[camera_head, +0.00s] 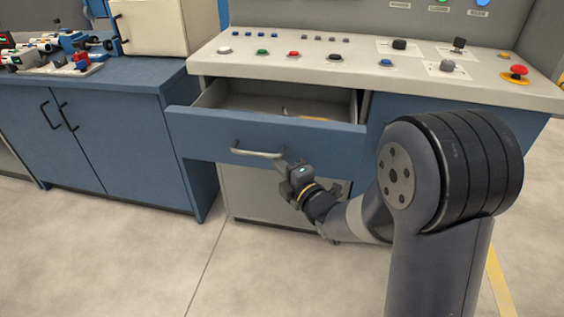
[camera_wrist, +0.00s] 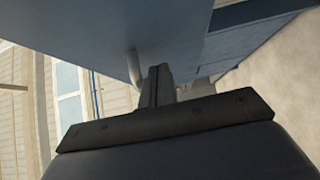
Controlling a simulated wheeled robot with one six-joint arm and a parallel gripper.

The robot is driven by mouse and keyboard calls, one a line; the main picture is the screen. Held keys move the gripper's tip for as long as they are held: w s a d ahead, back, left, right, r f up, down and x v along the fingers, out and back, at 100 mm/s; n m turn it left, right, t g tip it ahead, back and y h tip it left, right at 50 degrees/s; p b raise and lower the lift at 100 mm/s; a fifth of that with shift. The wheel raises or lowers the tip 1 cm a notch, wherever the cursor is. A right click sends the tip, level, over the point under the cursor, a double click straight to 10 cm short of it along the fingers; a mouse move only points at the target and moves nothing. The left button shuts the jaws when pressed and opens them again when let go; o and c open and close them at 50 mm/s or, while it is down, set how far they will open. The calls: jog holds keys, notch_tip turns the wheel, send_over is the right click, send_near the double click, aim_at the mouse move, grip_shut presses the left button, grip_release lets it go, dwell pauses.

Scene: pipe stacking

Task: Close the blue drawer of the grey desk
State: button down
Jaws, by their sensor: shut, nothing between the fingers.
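The blue drawer (camera_head: 262,137) of the grey desk (camera_head: 300,68) is pulled open, and its inside shows behind the front panel. A pale bar handle (camera_head: 257,153) is on the drawer front. My gripper (camera_head: 284,163) is shut and empty, close to the drawer front just right of the handle. In the wrist view, the shut fingers (camera_wrist: 158,72) point at the blue drawer front (camera_wrist: 165,35), with the handle (camera_wrist: 133,66) just left of them. I cannot tell whether the fingertips touch the panel.
A blue cabinet (camera_head: 110,150) with dark handles stands at the left, close to the drawer's left end. Buttons and knobs, including a red one (camera_head: 518,71), are on the desk top. The floor (camera_head: 120,255) in front is clear.

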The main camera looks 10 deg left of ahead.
jog(key=shift+w, duration=0.75)
jog(key=shift+w, duration=0.1)
